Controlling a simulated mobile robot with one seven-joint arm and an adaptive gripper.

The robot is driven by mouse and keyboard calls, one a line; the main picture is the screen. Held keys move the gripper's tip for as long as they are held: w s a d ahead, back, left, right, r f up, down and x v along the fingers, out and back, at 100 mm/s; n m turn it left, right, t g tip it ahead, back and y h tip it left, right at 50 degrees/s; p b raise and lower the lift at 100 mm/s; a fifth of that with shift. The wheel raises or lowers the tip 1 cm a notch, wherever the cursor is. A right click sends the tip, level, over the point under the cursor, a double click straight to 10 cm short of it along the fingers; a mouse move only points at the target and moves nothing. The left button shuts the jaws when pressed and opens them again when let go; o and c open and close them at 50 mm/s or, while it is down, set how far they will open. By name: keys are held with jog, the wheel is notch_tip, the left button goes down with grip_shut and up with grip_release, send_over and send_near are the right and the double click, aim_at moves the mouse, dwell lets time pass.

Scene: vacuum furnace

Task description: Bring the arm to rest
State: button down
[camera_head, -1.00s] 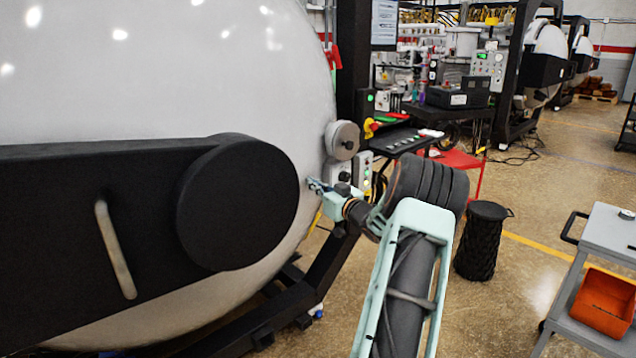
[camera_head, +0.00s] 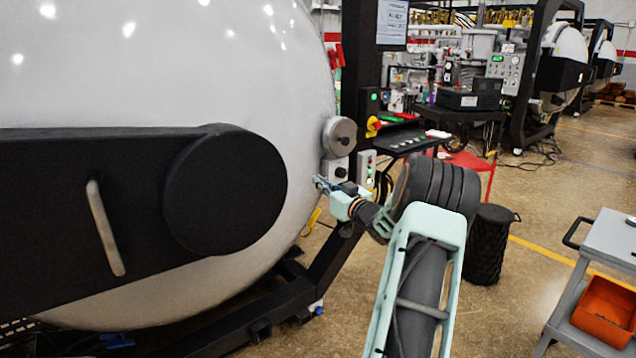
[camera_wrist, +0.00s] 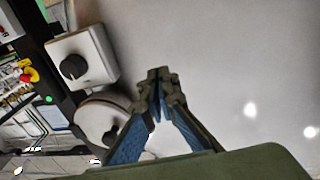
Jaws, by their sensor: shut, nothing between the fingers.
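My gripper (camera_head: 322,184) is at the end of my raised arm, in front of the white furnace door near its right edge. In the wrist view my gripper (camera_wrist: 160,78) has its fingertips together, with nothing between them. The white rounded furnace door (camera_head: 250,70) fills the left of the head view and the background of the wrist view (camera_wrist: 220,50). I cannot tell the exact gap between the fingertips and the door.
A round grey knob (camera_head: 340,138) and a small box with a black knob (camera_head: 340,171) sit close above my gripper. A black door arm (camera_head: 80,210) spans the left. A black bin (camera_head: 487,245) and a grey cart (camera_head: 610,245) with an orange bin (camera_head: 603,312) stand right. Floor between is open.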

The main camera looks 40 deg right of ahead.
jog(key=s+d, duration=0.2)
jog(key=s, duration=0.6)
jog(key=shift+s+f+b, duration=0.3)
jog(key=shift+b, duration=0.05)
